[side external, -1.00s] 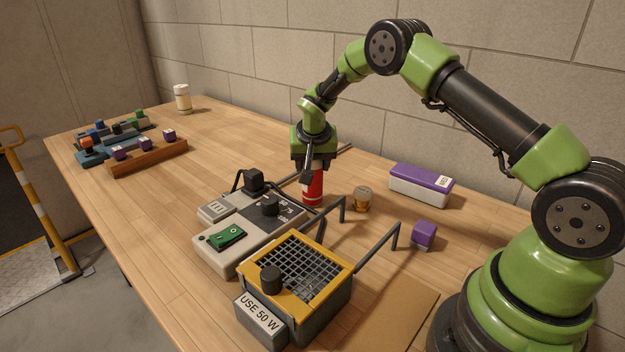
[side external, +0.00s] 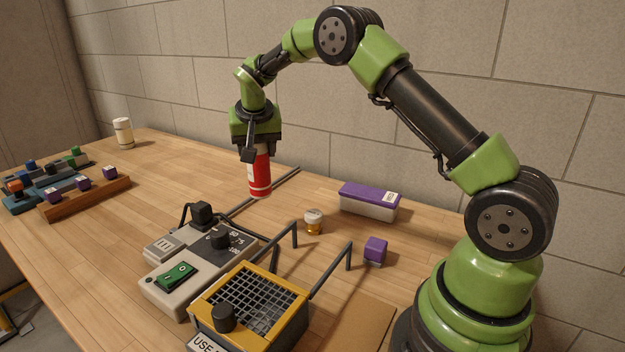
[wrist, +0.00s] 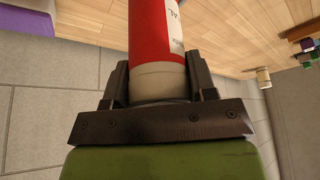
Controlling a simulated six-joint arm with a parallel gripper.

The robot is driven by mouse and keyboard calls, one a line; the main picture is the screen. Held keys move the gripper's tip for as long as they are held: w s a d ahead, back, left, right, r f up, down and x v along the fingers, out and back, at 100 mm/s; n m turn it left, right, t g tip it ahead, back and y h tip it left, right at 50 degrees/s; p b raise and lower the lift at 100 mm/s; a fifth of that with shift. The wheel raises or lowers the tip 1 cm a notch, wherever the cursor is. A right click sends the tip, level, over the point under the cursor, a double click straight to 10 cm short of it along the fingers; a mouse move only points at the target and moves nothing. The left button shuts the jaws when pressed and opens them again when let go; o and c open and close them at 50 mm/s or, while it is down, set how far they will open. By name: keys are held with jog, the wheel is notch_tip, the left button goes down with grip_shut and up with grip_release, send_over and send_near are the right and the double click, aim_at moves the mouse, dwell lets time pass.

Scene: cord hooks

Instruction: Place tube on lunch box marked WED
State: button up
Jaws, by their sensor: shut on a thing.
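The red tube (side external: 259,176) with pale ends is upright in my gripper (side external: 257,148), seemingly lifted off the table. In the wrist view, the tube (wrist: 153,30) stands between the two dark fingers of my gripper (wrist: 158,82), which are shut on its pale end. Part of a label shows on its side. The lunch box (side external: 369,201), with a purple lid and a whitish body, lies near the wall, to the right of my gripper. It has a small white label, too small to read. A purple and white corner, probably this box (wrist: 28,20), shows in the wrist view.
A small amber jar (side external: 313,222) and a purple block (side external: 375,250) stand near the lunch box. In front are a grey switch unit (side external: 183,280) and a yellow-framed grille box (side external: 258,300) with bent rods. A pale jar (side external: 123,133) and block racks are at left.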

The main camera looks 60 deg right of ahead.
jog(key=s+d+r+m+g+h, duration=0.1)
jog(key=s+d+r+m+g, duration=0.2)
jog(key=s+d+m, duration=0.55)
jog(key=s+d+r+m+g, duration=0.25)
jog(key=s+d+m, duration=0.25)
jog(key=s+d, duration=0.5)
notch_tip(320, 180, down, 9)
jog(key=d, duration=0.1)
jog(key=shift+s+d+m, duration=0.15)
jog(key=shift+d+m, duration=0.15)
jog(key=shift+m, duration=0.15)
jog(key=shift+f, duration=0.1)
jog(key=o, duration=1)
jog(key=shift+f, duration=0.1)
